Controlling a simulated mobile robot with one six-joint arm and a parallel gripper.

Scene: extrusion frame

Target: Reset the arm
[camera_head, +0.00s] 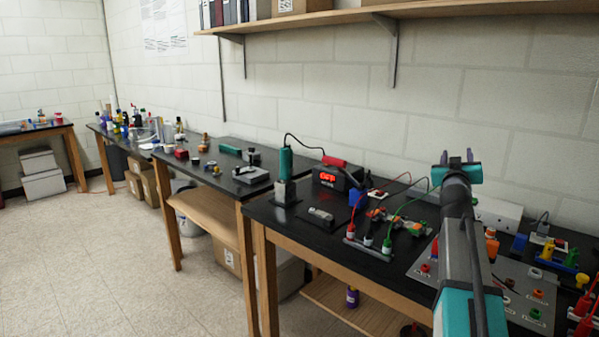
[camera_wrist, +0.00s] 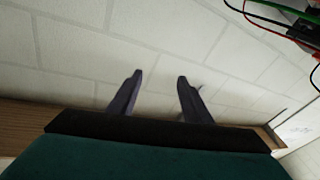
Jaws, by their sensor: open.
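My gripper (camera_head: 457,156) is raised above the right-hand black-topped table, in front of the white block wall. In the wrist view my gripper (camera_wrist: 160,82) shows two dark fingers well apart, with nothing between them and only the wall behind. My arm rises from the lower right of the head view and hides part of the table behind it.
The nearest table (camera_head: 262,213) holds a soldering station (camera_head: 334,178), a soldering iron in its stand (camera_head: 286,180), red and green leads and a grey panel (camera_head: 415,266). A wooden shelf (camera_head: 350,16) runs along the wall above. Open floor (camera_head: 110,270) lies at left.

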